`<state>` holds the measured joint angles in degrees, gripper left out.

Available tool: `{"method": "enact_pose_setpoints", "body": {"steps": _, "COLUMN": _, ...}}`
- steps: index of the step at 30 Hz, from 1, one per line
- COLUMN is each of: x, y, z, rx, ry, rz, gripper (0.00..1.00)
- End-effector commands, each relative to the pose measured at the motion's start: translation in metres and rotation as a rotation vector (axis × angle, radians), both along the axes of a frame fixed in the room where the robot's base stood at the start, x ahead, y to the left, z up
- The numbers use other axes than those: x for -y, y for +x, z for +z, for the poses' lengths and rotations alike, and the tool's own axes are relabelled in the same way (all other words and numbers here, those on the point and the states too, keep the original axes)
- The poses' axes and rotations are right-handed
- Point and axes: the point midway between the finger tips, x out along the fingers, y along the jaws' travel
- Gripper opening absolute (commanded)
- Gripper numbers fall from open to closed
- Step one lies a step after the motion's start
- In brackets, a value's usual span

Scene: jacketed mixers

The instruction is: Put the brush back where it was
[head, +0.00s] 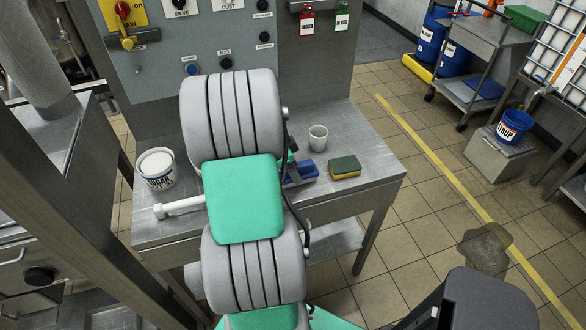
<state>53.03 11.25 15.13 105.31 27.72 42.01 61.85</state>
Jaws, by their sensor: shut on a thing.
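My arm fills the middle of the head view and hides part of the steel table (365,178). My gripper is not visible; the arm's grey and green links cover the place where its end may be. A blue block-shaped thing (308,170) shows just right of the arm, partly hidden. It may be the brush, but I cannot tell. A pale rod with a flared end (180,207) sticks out left of the arm over the table; its other end is hidden. I cannot tell what it is or whether anything holds it.
A yellow and green sponge (344,168) and a pale cup (318,138) are on the table, right of the arm. A labelled white tub (156,168) stands at the left. A control panel (215,35) rises behind. A dark puddle (486,247) lies on the floor, right.

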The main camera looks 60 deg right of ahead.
Motion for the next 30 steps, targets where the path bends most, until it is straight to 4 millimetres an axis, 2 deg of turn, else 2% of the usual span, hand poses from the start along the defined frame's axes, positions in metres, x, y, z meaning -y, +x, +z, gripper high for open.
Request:
{"method": "enact_pose_setpoints", "body": {"steps": 11, "x": 0.0004, "y": 0.0009, "z": -0.0103, "rx": 0.002, "ry": -0.002, "rz": 0.001, "gripper": 0.0}}
{"method": "enact_pose_setpoints", "body": {"steps": 12, "x": 0.0002, "y": 0.0008, "z": -0.0104, "rx": 0.002, "ry": -0.002, "rz": 0.001, "gripper": 0.4}}
{"method": "enact_pose_setpoints", "body": {"steps": 20, "x": 0.0001, "y": 0.0008, "z": -0.0088, "rx": 0.001, "ry": -0.002, "rz": 0.001, "gripper": 0.61}}
{"method": "enact_pose_setpoints", "body": {"steps": 26, "x": 0.0002, "y": 0.0008, "z": -0.0086, "rx": 0.001, "ry": -0.002, "rz": 0.001, "gripper": 0.61}}
{"method": "enact_pose_setpoints", "body": {"steps": 30, "x": -0.0002, "y": 0.0026, "z": -0.0016, "rx": 0.003, "ry": -0.004, "rz": 0.002, "gripper": 0.61}}
